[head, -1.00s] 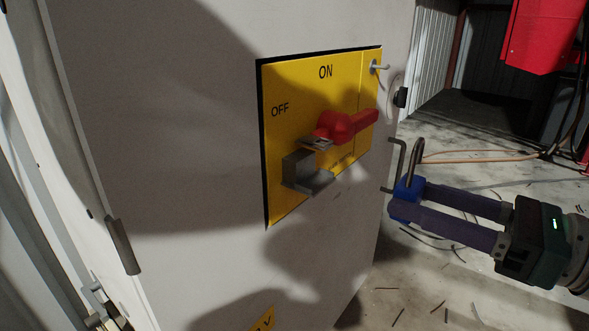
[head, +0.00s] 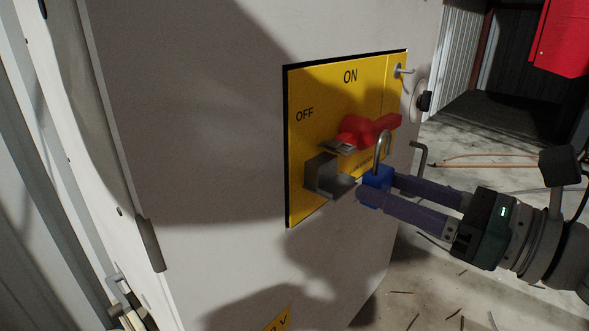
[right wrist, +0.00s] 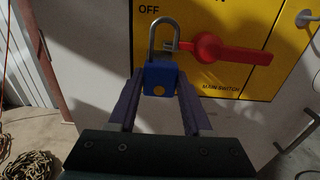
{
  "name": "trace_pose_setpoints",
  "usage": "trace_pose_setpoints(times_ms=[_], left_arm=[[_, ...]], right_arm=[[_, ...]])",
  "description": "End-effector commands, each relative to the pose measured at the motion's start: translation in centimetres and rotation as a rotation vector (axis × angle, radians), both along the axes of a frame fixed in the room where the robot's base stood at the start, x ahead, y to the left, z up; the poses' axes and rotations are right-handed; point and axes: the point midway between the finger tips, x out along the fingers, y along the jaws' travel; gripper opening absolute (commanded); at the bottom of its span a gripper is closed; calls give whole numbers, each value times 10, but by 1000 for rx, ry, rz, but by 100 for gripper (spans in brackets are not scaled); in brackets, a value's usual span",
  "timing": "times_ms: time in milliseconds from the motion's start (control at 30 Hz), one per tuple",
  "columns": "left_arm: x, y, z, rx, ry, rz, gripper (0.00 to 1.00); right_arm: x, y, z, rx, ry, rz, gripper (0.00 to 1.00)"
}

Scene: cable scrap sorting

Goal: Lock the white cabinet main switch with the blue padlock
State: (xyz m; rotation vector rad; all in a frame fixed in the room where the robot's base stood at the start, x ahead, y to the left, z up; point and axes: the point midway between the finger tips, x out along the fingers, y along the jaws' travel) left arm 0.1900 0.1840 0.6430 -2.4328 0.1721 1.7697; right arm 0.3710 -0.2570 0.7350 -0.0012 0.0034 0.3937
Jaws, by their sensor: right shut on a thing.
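The blue padlock (head: 376,184) is held upright between the fingertips of my right gripper (head: 374,190), its steel shackle pointing up. It also shows in the right wrist view (right wrist: 159,78), with the shackle in front of the yellow panel. The red switch handle (head: 369,131) sits on the yellow panel (head: 300,190) of the white cabinet (head: 190,130) and points right, away from the OFF label. A metal tab (head: 338,147) sticks out at the handle's left end, above a grey bracket (head: 328,178). The padlock is right of the bracket; I cannot tell whether they touch. My left gripper is not in view.
A grey bent cabinet handle (head: 419,160) is at the cabinet's right edge. A small hook (head: 400,71) sticks out at the panel's upper right. A red box (head: 562,40) is at the far right. Cable scraps lie on the floor, and an orange cable (head: 490,155) runs across it.

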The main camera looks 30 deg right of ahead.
Motion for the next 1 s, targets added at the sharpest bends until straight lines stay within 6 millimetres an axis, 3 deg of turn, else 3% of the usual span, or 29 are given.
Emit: trace_pose_setpoints(times_ms=[600,1000], left_arm=[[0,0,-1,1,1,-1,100],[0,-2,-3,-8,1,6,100]], right_arm=[[38,16,0,1,-2,1,9],[51,21,0,1,-1,0,9]])
